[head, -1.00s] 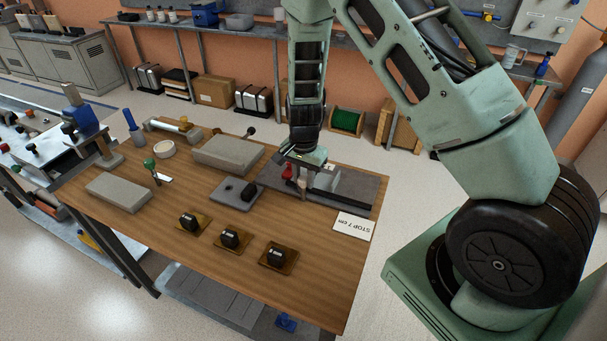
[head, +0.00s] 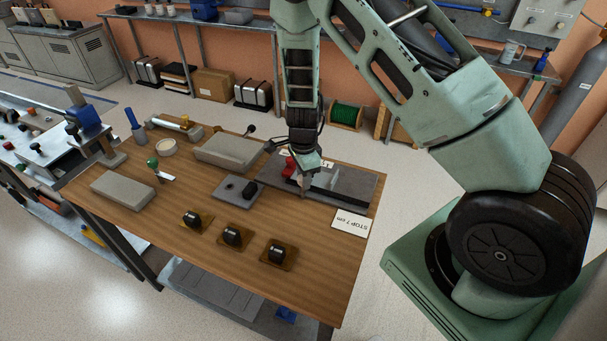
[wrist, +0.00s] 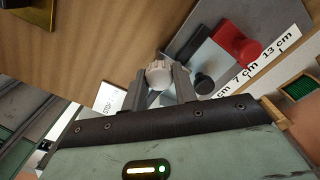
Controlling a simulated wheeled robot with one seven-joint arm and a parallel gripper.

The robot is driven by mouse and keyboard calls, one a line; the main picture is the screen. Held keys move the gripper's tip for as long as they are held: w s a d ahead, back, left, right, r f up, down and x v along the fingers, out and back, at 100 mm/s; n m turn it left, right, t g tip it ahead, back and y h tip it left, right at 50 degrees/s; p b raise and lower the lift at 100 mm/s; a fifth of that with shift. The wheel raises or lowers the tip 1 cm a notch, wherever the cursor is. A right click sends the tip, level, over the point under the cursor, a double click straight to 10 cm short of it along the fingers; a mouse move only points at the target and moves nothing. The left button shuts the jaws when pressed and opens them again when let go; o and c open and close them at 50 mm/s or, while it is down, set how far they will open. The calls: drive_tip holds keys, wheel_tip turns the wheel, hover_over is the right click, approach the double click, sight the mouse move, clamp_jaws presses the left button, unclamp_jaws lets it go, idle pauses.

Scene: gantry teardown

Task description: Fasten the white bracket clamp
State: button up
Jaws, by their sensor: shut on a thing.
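The white clamp knob (wrist: 158,75) is ribbed and sits between the two fingertips of my gripper (wrist: 160,82) in the wrist view. The fingers are shut on it from both sides. In the head view my gripper (head: 304,187) reaches down over the grey fixture plate (head: 358,187) at the table's far right, and the knob is mostly hidden there. A black knob (wrist: 204,83) is close to the right finger. The clamp's body under the white knob is largely hidden.
A "STOP 7 cm" card (head: 350,221) lies in front. Black dials on brown plates (head: 234,236), grey blocks (head: 226,152) and a small grey plate (head: 237,190) stand left. The front right tabletop is clear.

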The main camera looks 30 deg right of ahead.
idle(0.5)
drive_tip(key=o, duration=1)
wheel_tip(320, 180, up, 18)
drive_tip(key=shift+f+b, duration=0.25)
drive_tip(key=shift+b, duration=0.15)
